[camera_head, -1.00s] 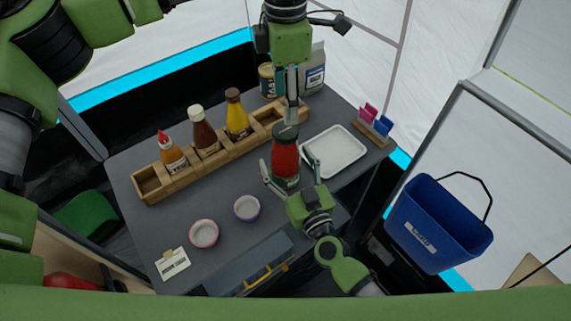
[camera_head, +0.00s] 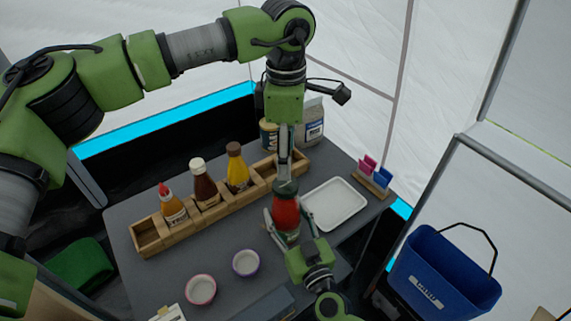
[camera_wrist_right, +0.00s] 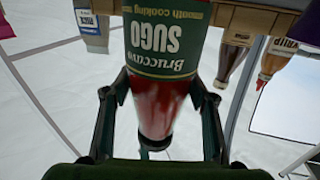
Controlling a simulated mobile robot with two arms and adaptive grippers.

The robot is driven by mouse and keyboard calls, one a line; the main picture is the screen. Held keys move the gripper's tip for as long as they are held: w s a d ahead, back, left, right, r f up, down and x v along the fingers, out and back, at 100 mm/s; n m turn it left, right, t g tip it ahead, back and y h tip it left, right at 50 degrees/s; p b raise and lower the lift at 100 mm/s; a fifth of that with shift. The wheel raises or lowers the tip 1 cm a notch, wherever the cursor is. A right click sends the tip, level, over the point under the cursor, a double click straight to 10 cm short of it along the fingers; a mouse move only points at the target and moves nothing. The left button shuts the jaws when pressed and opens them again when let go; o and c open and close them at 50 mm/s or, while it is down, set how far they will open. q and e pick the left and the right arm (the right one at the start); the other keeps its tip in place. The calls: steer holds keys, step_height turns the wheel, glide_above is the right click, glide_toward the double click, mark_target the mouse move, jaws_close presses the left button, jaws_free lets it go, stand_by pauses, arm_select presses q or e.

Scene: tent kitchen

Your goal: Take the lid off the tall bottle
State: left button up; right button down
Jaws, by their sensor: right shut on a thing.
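A wooden rack (camera_head: 205,208) with several sauce bottles stands left of the bottle. A white tray (camera_head: 334,204) lies close on its right. Two small bowls (camera_head: 246,263) (camera_head: 201,290) sit in front. A can and a bag stand behind. A blue basket (camera_head: 445,270) is at the right.

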mark_target(285, 184)
arm_select(q)
steer(key=m, duration=2.2)
steer(key=shift+m, duration=0.4)
steer(key=shift+f+m, duration=0.3)
steer(key=shift+f, duration=0.05)
step_height(285, 184, down, 7)
steer(key=shift+f, duration=0.2)
